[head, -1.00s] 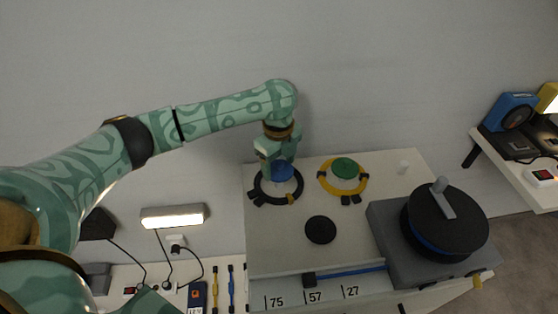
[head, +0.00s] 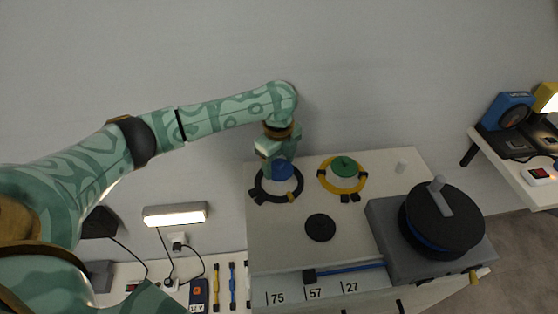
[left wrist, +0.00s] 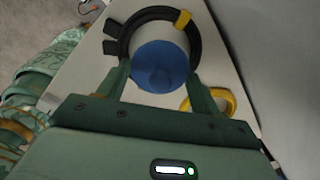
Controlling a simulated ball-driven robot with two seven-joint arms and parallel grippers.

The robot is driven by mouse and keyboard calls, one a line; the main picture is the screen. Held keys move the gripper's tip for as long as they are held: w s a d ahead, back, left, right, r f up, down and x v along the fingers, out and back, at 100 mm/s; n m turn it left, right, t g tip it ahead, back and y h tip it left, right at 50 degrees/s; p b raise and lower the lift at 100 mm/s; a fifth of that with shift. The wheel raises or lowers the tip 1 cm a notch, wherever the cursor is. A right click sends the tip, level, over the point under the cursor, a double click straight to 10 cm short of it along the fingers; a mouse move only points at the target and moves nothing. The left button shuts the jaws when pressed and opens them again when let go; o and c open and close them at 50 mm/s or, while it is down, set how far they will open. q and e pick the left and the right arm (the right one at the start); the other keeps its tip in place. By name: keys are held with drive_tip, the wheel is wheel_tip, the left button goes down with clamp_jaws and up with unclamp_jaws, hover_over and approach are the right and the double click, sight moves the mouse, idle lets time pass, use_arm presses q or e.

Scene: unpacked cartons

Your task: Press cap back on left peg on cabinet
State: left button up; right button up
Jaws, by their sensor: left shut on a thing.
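The blue cap (head: 282,171) is at the left peg at the cabinet's back left. My left gripper (head: 276,158) comes down on it from above and is shut on it. In the left wrist view, the cap (left wrist: 158,72) sits between the two fingers (left wrist: 160,85), with a pale surface showing past its far edge. A black ring (head: 261,190) lies around this spot on the cabinet top (head: 280,245). Whether the cap is fully seated is hidden. My right gripper is not in view.
A green cap (head: 344,166) stands inside a yellow ring (head: 328,183) to the right. A black disc (head: 320,228) lies nearer the front. A grey unit with a large black wheel (head: 440,225) fills the right side.

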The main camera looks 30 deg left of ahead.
use_arm(q)
drive_tip(key=shift+f, duration=0.85)
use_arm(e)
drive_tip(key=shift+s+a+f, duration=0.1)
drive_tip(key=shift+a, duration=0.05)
use_arm(q)
drive_tip(key=o, duration=1.3)
drive_tip(key=shift+o, duration=0.2)
drive_tip(key=shift+r, duration=0.15)
wheel_tip(320, 180, up, 2)
drive_tip(key=shift+r+p, duration=0.25)
drive_tip(key=shift+p, duration=1)
wheel_tip(320, 180, up, 4)
drive_tip(key=p, duration=0.5)
drive_tip(key=shift+r, duration=0.2)
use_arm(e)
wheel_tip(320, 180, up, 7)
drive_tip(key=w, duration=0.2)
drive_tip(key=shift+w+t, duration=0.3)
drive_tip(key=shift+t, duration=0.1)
use_arm(q)
drive_tip(key=shift+f, duration=0.1)
